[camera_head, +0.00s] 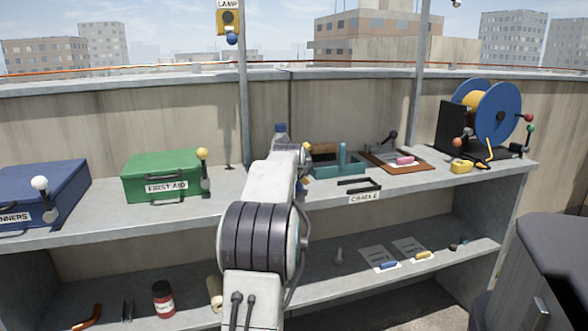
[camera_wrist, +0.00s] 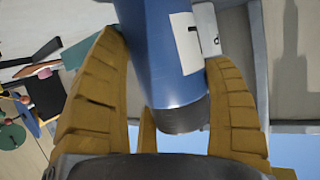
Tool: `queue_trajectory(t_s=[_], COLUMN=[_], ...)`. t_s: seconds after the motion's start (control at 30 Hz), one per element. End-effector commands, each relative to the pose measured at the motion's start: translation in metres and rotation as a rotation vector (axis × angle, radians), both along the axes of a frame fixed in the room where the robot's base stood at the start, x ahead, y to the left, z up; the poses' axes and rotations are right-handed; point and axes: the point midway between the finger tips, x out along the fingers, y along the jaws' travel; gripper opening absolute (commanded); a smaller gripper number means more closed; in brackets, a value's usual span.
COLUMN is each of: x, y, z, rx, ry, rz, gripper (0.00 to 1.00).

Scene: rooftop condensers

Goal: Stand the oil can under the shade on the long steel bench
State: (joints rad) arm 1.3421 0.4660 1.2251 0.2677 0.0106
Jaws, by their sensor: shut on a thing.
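In the wrist view, a blue cylinder with a white label and a dark end band, which looks to be the oil can (camera_wrist: 160,75), lies between the yellow fingers of my gripper (camera_wrist: 165,46). My gripper is shut on it. In the head view, my arm hides most of the gripper and can; a small blue-topped part (camera_head: 280,130) shows just above the arm, apparently the can. The long grey steel bench (camera_head: 420,182) runs across the view, with a lower shelf. Two upright poles rise behind it. No shade canopy is visible.
The lower shelf holds a red jar (camera_head: 163,300) and small items. A dark cabinet (camera_head: 550,260) stands right.

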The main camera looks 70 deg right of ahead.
Motion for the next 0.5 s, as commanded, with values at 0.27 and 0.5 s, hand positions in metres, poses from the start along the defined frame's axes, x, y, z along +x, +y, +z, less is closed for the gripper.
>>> queue_trajectory(t_s=[0.27, 0.5], x=[-0.0001, 0.0], y=[0.0, 0.0001], z=[0.002, -0.0006], rx=[-0.005, -0.001], ry=[-0.001, 0.0], rz=[0.0, 0.0], gripper=[0.4, 0.92])
